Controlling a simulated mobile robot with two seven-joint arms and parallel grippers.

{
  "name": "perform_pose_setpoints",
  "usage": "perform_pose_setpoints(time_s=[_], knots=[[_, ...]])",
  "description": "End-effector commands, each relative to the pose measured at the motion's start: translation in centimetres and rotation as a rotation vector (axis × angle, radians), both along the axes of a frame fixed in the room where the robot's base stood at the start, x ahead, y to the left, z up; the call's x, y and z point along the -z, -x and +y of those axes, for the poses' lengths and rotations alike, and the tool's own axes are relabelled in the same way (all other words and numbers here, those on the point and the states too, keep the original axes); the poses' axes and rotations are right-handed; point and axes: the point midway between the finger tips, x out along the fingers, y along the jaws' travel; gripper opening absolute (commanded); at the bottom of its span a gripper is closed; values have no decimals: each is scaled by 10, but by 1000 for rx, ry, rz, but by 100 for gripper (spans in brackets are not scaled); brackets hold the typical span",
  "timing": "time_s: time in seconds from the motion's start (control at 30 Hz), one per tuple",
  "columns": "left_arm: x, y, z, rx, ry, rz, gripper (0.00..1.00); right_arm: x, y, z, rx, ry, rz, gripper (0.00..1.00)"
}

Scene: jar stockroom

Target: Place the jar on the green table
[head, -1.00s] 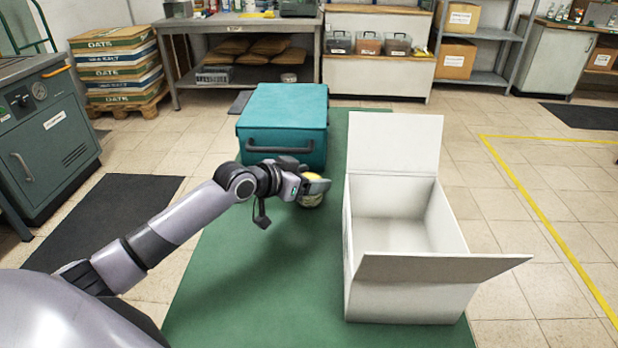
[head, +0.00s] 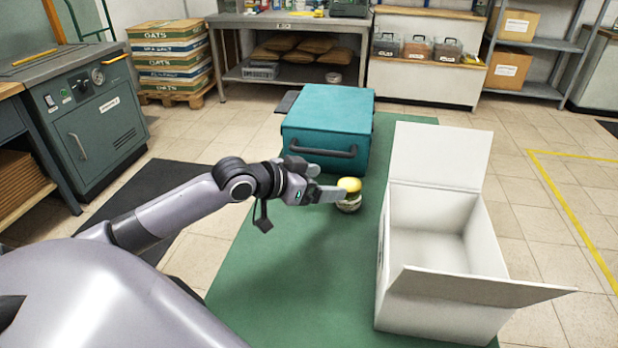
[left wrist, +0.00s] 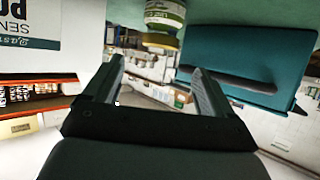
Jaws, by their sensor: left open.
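The jar (head: 349,204) is a small glass jar with a yellow lid, standing upright on the green table (head: 270,280). My left gripper (head: 338,193) is just left of the jar at about lid height, fingers pointing toward it. In the left wrist view, which looks upside down, the jar (left wrist: 164,15) is at the top with a pale label. The open fingers of my left gripper (left wrist: 158,66) show below it with nothing between them. I cannot tell whether a fingertip touches the jar. My right gripper is out of view.
A teal case (head: 325,120) with a dark handle stands behind the jar. An open white box (head: 430,300) with raised flaps stands to the right. The front left of the green table is clear. A dark green machine (head: 95,125) stands at the left.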

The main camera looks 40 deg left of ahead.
Motion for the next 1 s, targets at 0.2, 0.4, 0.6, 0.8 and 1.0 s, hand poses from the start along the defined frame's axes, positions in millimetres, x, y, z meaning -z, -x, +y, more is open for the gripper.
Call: perform_pose_setpoints(time_s=[0.2,0.4,0.6,0.8,1.0], knots=[[-9,20,7,0,1,1,85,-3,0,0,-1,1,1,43],[-14,28,9,1,0,0,85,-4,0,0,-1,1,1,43],[-14,28,10,1,1,-1,85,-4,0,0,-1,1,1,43],[-14,28,10,1,1,-1,85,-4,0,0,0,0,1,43],[-15,28,10,1,1,-1,85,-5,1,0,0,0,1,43]])
